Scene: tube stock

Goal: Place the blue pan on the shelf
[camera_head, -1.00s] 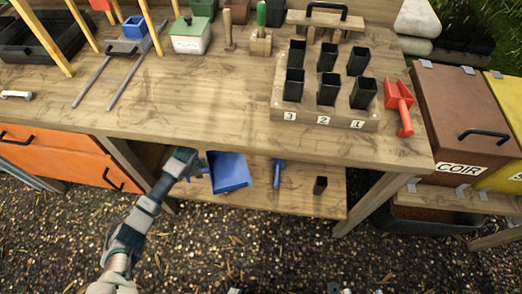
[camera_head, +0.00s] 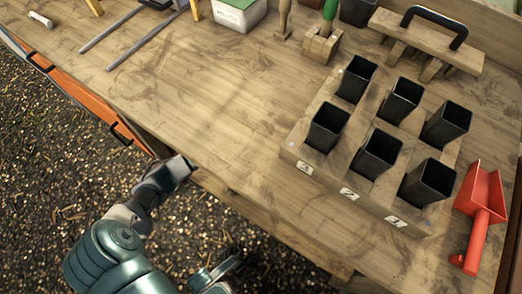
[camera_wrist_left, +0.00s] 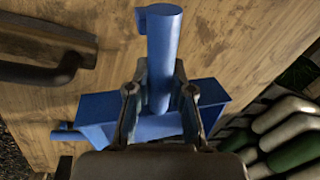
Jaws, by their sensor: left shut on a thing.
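My left gripper (camera_head: 181,168) is at the front edge of the workbench in the head view, its fingertips hard to make out there. In the left wrist view the gripper (camera_wrist_left: 160,105) is shut on the handle of the blue pan (camera_wrist_left: 208,95). The round handle stands up between the two fingers, with the pan's body behind them. The pan does not show in the head view now. The low shelf under the bench is hidden by the bench top. My right gripper is not in view.
The workbench top (camera_head: 190,110) is clear in its middle. A wooden block with several black pots (camera_head: 326,126) stands at the right, a red scoop (camera_head: 480,210) beside it. A white box (camera_head: 240,12) is at the back. An orange drawer front (camera_head: 85,105) is below the left edge.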

